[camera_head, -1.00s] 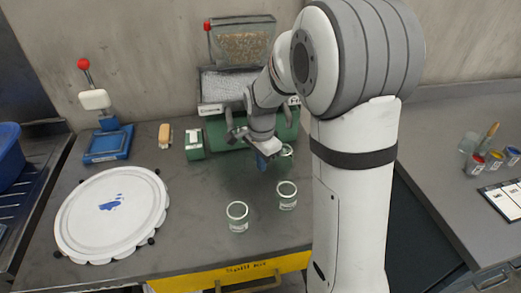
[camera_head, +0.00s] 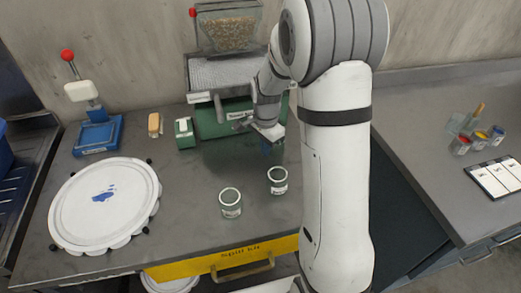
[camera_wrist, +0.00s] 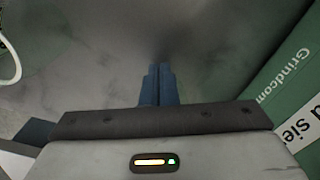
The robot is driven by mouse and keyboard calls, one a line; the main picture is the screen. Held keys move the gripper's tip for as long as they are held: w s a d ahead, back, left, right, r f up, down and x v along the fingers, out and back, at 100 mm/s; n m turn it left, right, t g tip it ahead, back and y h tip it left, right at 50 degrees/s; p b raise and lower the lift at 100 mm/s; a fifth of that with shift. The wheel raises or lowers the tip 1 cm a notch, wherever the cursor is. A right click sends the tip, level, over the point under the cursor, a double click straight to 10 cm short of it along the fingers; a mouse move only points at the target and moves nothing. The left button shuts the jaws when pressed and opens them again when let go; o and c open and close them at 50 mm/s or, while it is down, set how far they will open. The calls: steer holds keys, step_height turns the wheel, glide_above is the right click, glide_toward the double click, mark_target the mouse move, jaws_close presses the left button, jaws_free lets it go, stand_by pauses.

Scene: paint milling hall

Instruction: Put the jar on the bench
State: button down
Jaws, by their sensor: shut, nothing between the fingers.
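Two open clear jars with white labels stand upright on the grey bench (camera_head: 190,245), a left jar (camera_head: 231,205) and a right jar (camera_head: 278,182). My gripper (camera_head: 266,147) is behind the right jar, close in front of the green sieve machine, pointing down. Its blue fingers (camera_wrist: 158,85) are together with nothing between them in the wrist view. A pale curved rim (camera_wrist: 12,60), probably a jar's, shows at the left edge there. Whether another jar stands behind my gripper is hidden.
The green machine (camera_head: 215,118) stands against the wall. A round white lid-like disc (camera_head: 105,205) lies left, with a blue stand (camera_head: 98,135), brush (camera_head: 154,124) and small green box (camera_head: 185,132) behind it. Paint pots (camera_head: 460,145) and a card board (camera_head: 495,178) lie on the right-hand bench.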

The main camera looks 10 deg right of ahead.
mark_target(256, 161)
steer(key=shift+w+d, duration=0.1)
steer(key=shift+d, duration=0.2)
steer(key=shift+a, duration=0.2)
steer(key=a, duration=0.1)
steer(key=s+a, duration=0.1)
steer(key=a, duration=0.1)
steer(key=shift+s+a, duration=0.3)
steer(key=shift+s, duration=0.05)
step_height(256, 161, up, 10)
steer(key=shift+b, duration=0.45)
steer(key=s+d+r+n+t, duration=0.1)
steer(key=s+r+n+t, duration=0.1)
steer(key=s+n, duration=1.1)
steer(key=s+r, duration=0.1)
steer(key=s, duration=0.7)
steer(key=shift+d+r+t, duration=0.2)
steer(key=shift+t, duration=0.2)
